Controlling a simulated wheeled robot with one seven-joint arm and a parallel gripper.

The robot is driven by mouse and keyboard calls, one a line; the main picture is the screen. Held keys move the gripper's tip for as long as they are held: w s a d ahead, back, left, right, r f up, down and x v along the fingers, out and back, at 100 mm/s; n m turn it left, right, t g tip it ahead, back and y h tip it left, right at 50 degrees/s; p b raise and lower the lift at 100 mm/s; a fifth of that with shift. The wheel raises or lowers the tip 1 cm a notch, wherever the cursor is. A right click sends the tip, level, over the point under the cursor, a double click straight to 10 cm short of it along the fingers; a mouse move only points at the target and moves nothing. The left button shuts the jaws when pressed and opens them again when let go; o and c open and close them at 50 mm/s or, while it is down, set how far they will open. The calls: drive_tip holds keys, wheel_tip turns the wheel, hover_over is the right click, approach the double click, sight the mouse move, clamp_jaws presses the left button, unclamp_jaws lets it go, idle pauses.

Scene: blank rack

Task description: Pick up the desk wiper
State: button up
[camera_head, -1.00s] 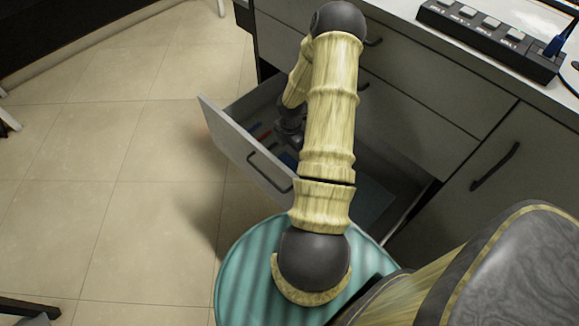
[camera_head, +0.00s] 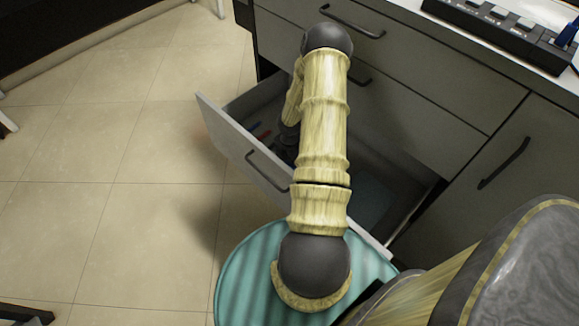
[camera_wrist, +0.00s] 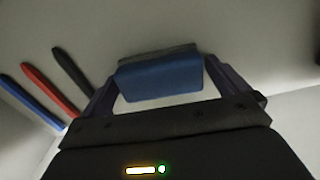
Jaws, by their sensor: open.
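The desk wiper (camera_wrist: 160,78) shows in the wrist view as a blue block with a dark grey strip along its far edge. It lies on the pale floor of an open drawer. My gripper (camera_wrist: 161,72) is open, with one dark finger on each side of the wiper. Whether either finger touches it, I cannot tell. In the head view, my arm reaches down into the drawer and hides the wiper and most of the gripper.
A blue pen (camera_wrist: 30,102), a red pen (camera_wrist: 50,90) and a black pen (camera_wrist: 72,72) lie left of the wiper. The drawer front (camera_head: 235,150) stands out from the grey cabinet (camera_head: 420,85). A round teal surface (camera_head: 240,275) is below my arm. Open floor lies left.

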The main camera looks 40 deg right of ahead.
drive_tip(key=shift+f, duration=0.15)
drive_tip(key=shift+c, duration=0.4)
drive_tip(key=c, duration=0.7)
drive_tip(key=shift+c, duration=0.2)
wheel_tip(320, 180, up, 10)
drive_tip(key=p, duration=0.3)
drive_tip(key=shift+p, duration=0.4)
